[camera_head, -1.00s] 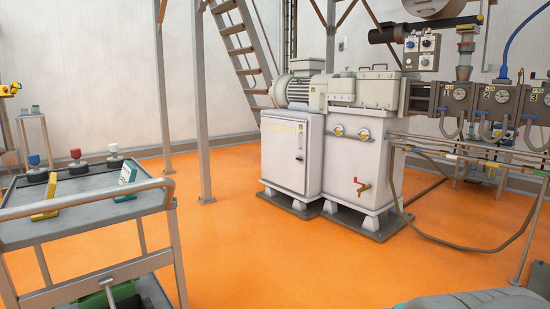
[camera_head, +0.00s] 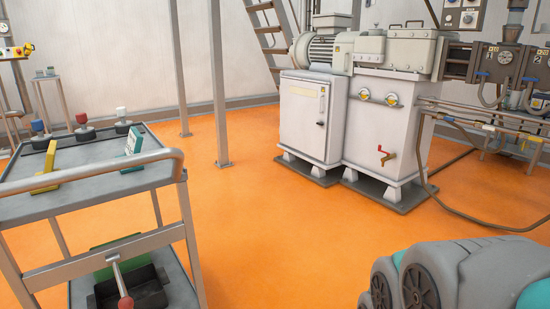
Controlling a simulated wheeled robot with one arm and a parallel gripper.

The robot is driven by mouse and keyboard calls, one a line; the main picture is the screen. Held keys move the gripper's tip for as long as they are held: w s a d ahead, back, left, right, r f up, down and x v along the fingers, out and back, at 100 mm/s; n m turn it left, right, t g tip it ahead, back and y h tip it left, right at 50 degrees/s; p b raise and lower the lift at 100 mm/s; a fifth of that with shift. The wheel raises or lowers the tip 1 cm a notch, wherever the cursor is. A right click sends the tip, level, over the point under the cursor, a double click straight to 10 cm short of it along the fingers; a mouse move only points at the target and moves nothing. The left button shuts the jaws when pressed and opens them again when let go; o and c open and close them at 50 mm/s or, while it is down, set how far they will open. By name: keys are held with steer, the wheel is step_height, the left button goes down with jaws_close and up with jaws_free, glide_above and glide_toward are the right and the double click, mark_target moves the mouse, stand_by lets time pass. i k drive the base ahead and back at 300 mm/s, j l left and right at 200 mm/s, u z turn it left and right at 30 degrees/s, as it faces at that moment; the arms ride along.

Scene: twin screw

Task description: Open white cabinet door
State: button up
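The white cabinet (camera_head: 335,125) stands on the orange floor under a grey motor, right of the middle of the view. Its white door (camera_head: 303,117) faces me and appears shut. A small dark handle (camera_head: 321,110) sits near the door's right edge, and a pale label strip is near the top. My gripper is not in view, so its state does not show. A grey and teal rounded body with dark wheel-like discs (camera_head: 455,277) fills the bottom right corner; it looks like part of my own arm, and no fingers show on it.
A grey cart (camera_head: 100,190) with knobbed items and yellow and green blocks stands at the left. A grey post (camera_head: 218,80) rises left of the cabinet. Pipes and a hose (camera_head: 440,205) lie to its right. The orange floor (camera_head: 270,240) before the cabinet is clear.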

mark_target(304, 104)
steer(key=i, duration=2.45)
steer(key=i+u, duration=0.1)
steer(key=i, duration=0.45)
steer(key=i+l+u, duration=0.1)
steer(key=i, duration=0.45)
steer(key=i+l+u, duration=0.1)
steer(key=i, duration=0.4)
steer(key=i+l+u, duration=0.1)
steer(key=i, duration=0.45)
steer(key=l, duration=0.1)
